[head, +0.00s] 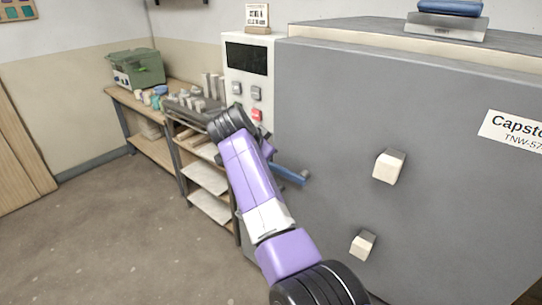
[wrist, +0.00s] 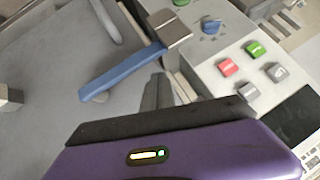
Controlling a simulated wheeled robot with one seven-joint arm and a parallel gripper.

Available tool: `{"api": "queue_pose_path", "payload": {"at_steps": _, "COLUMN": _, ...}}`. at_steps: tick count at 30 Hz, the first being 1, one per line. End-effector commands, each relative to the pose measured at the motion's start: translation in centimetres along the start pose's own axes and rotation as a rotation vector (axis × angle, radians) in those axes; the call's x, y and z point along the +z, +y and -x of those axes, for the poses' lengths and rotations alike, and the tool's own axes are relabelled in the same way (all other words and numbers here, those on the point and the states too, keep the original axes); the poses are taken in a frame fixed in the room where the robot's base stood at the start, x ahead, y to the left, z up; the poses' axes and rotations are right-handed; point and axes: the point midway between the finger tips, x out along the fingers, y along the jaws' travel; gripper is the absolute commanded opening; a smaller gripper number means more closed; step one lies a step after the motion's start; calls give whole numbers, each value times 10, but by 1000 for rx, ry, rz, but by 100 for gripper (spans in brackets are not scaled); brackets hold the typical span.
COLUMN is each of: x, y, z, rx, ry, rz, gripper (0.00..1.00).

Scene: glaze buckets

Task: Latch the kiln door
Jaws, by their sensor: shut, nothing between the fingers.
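The kiln door (head: 330,120) is the large grey front with a Capstone label and two pale knobs. It looks about flush with the control column; I cannot tell if a small gap is left. The blue latch lever (head: 290,174) is at its left edge, partly hidden by my arm. In the wrist view the lever (wrist: 122,72) runs from a metal block (wrist: 170,27) across the door face (wrist: 45,90). My gripper (wrist: 160,90) is shut and empty, near the lever without clear contact. Its fingertips are hidden in the head view.
The control column (head: 248,85) carries a dark display and several buttons, one red (head: 257,114). Floor (head: 110,240) at the left is clear.

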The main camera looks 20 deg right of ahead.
Motion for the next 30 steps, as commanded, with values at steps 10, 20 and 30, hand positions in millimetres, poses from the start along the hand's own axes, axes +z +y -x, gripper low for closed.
{"api": "queue_pose_path", "payload": {"at_steps": 10, "x": -7, "y": -20, "z": 69, "rx": -7, "ry": 3, "rz": -2, "gripper": 0}}
{"api": "queue_pose_path", "payload": {"at_steps": 20, "x": -8, "y": -28, "z": 101, "rx": -4, "ry": 4, "rz": -2, "gripper": 0}}
{"api": "queue_pose_path", "payload": {"at_steps": 30, "x": -8, "y": -28, "z": 102, "rx": -4, "ry": 4, "rz": -1, "gripper": 0}}
